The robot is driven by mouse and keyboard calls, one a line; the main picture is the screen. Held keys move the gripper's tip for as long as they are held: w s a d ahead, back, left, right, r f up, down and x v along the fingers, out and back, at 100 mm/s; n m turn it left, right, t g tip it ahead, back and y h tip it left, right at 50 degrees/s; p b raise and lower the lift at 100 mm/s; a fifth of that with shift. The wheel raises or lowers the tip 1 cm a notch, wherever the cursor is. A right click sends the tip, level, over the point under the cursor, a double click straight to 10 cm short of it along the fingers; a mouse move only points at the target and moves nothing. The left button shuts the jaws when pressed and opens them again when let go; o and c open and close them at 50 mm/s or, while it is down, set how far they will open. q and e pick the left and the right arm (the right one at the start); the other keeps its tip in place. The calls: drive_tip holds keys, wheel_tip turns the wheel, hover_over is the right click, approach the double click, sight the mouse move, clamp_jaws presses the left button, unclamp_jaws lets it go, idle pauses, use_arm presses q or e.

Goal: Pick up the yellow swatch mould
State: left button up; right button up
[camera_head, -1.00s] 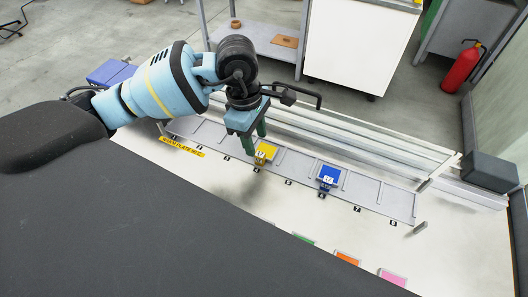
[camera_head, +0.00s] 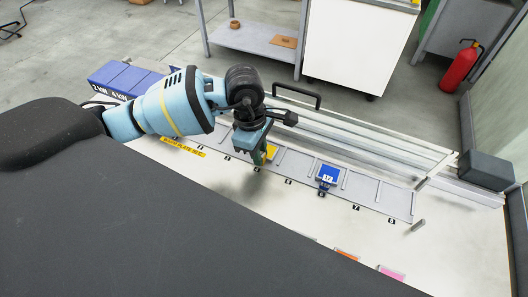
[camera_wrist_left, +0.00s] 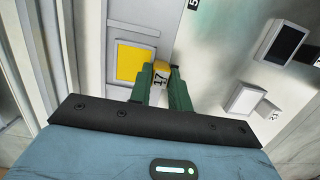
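The yellow swatch mould (camera_head: 271,152) lies in the grey slotted rack on the white table, partly hidden by my left gripper (camera_head: 260,156). In the left wrist view its flat yellow face (camera_wrist_left: 130,63) sits in a pale frame. Its yellow tab (camera_wrist_left: 161,67), with a black 17 label, stands between the two green fingers of my left gripper (camera_wrist_left: 161,80). The fingers are close at both sides of the tab; I cannot tell whether they press on it. My right gripper is not in view.
A blue mould (camera_head: 328,174) sits farther right in the rack (camera_head: 398,203). Pale rails (camera_head: 370,143) run behind it. Orange (camera_head: 346,254) and pink (camera_head: 391,272) pieces lie at the front edge. Blue boxes (camera_head: 118,79) stand at the left.

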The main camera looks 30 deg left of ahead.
use_arm(q)
clamp_jaws()
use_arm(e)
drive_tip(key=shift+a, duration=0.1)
use_arm(q)
drive_tip(key=shift+r, duration=0.15)
